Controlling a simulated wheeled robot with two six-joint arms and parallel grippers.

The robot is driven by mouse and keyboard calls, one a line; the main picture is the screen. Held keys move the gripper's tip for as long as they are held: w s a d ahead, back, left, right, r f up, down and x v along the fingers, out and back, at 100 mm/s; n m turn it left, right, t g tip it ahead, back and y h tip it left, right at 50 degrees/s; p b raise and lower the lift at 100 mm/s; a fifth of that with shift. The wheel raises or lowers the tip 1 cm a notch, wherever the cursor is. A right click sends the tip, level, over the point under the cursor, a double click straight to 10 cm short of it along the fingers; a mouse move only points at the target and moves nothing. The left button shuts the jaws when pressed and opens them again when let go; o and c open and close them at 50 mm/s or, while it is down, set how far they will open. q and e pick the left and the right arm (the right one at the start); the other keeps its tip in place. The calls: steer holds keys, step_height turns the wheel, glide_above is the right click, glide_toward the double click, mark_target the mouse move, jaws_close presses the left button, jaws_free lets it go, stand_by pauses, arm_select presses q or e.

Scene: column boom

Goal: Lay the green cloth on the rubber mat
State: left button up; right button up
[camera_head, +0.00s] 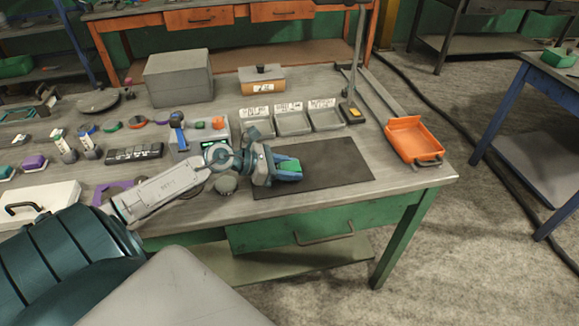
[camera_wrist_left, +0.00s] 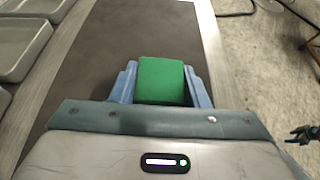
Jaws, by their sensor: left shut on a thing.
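The green cloth (camera_wrist_left: 161,80) is a small folded block between the two blue fingers of my left gripper (camera_wrist_left: 160,85). In the head view the left gripper (camera_head: 288,168) is shut on the cloth (camera_head: 289,164), over the left part of the rubber mat. The rubber mat (camera_head: 335,165) is a dark flat rectangle at the front right of the workbench; it also shows in the left wrist view (camera_wrist_left: 130,35). I cannot tell whether the cloth touches the mat.
Several grey trays (camera_head: 292,123) with labels stand behind the mat. An orange dustpan-like tray (camera_head: 412,138) lies to its right, and a metal stand (camera_head: 352,105) stands behind it. A grey box (camera_head: 179,78) is farther back. The mat's right part is bare.

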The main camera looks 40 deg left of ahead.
arm_select(q)
steer(key=shift+f, duration=0.15)
arm_select(e)
steer(key=shift+w+f, duration=0.2)
arm_select(q)
steer(key=o, duration=1)
steer(key=shift+c, duration=0.2)
arm_select(e)
steer(key=shift+w+r, duration=0.15)
steer(key=shift+w, duration=0.1)
